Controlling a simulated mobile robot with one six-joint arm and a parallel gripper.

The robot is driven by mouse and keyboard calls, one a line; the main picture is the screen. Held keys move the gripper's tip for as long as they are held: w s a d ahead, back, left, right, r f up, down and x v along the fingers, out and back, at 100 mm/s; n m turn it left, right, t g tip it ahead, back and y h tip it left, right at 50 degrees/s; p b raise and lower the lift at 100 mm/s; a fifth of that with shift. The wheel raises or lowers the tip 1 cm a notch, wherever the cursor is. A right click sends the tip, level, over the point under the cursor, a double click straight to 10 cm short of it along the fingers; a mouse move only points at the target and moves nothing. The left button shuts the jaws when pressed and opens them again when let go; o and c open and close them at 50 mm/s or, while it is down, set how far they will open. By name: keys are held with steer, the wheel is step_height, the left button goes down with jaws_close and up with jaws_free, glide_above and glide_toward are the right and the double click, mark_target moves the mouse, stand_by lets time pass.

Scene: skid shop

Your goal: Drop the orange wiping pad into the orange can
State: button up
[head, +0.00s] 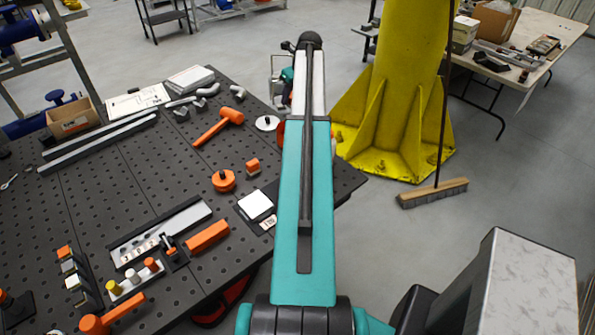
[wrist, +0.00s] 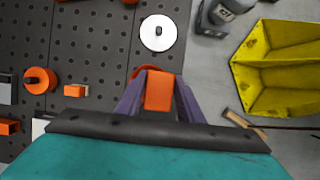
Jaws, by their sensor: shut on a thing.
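My gripper (wrist: 159,82) has purple-grey fingers and is shut on the orange wiping pad (wrist: 158,93), seen between them in the wrist view. A curved orange edge (wrist: 139,70) shows just beyond the pad; it looks like the rim of the orange can, mostly hidden by the pad and fingers. In the head view my arm hides the gripper and the pad. A sliver of orange (head: 281,130) shows at the arm's left side, near the bench edge; I cannot tell whether it is can or pad. How high the pad is over the can is unclear.
A white disc (wrist: 158,33) lies on the dark perforated bench (head: 150,185), close beyond the gripper. An orange mallet (head: 218,127), a round orange piece (head: 223,180) and a small orange block (head: 253,166) lie left. A yellow column (head: 395,100) and a broom (head: 432,192) stand right.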

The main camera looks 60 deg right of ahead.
stand_by(0.4)
step_height(320, 180, down, 6)
stand_by(0.7)
steer(key=o, duration=1.1)
steer(key=shift+s+r, duration=0.1)
steer(key=b+v, duration=0.5)
steer(key=v, duration=0.8)
steer(key=shift+r, duration=0.3)
steer(key=shift+s, duration=0.15)
